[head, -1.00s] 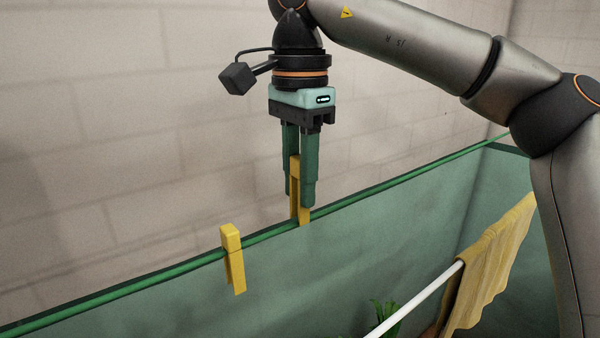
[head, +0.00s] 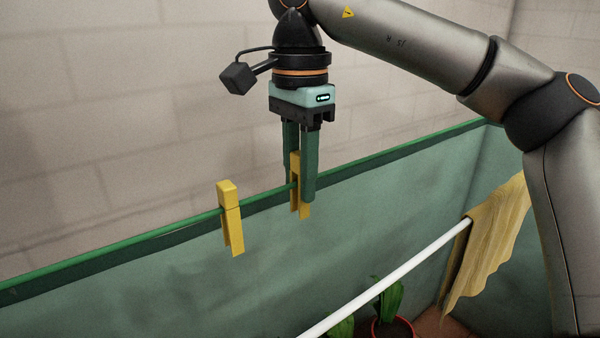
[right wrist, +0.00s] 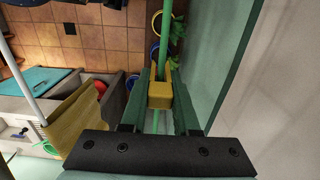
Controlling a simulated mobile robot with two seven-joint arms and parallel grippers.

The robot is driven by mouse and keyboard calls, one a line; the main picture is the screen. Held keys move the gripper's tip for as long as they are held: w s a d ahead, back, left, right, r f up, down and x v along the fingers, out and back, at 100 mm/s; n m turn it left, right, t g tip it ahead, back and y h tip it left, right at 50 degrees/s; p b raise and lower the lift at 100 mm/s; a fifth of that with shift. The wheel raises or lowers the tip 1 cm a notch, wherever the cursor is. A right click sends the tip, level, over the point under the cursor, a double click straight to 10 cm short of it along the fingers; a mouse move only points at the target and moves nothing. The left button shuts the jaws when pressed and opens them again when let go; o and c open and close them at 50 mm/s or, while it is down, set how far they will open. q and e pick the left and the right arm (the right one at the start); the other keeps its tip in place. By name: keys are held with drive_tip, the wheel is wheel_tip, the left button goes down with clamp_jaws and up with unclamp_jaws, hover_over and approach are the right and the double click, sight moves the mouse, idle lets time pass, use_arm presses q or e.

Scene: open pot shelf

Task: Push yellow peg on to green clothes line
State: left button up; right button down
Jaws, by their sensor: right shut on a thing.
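My right gripper (head: 301,194) points straight down in the head view, its green fingers shut on a yellow peg (head: 295,172). The green clothes line (head: 262,196) meets this peg about halfway down its length, and the peg's legs appear to straddle it. In the right wrist view the peg (right wrist: 160,94) sits between the fingers, and the line (right wrist: 165,45) runs up to it and continues past it. A second yellow peg (head: 230,215) sits on the line to the left, apart from the gripper. My left gripper is not in view.
A green panel (head: 150,290) stands beneath and behind the line, before a pale brick wall (head: 100,100). A white rod (head: 400,268) carries a yellow cloth (head: 485,235) at the right. A potted plant (head: 390,310) stands below. The right wrist view shows a tiled floor (right wrist: 100,40).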

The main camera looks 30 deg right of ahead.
drive_tip(key=shift+f+b, duration=0.35)
drive_tip(key=shift+f, duration=0.2)
drive_tip(key=c, duration=0.6)
unclamp_jaws()
drive_tip(key=shift+r, duration=0.1)
drive_tip(key=shift+r, duration=0.3)
wheel_tip(320, 180, up, 12)
drive_tip(key=p, duration=0.5)
drive_tip(key=shift+f, duration=0.15)
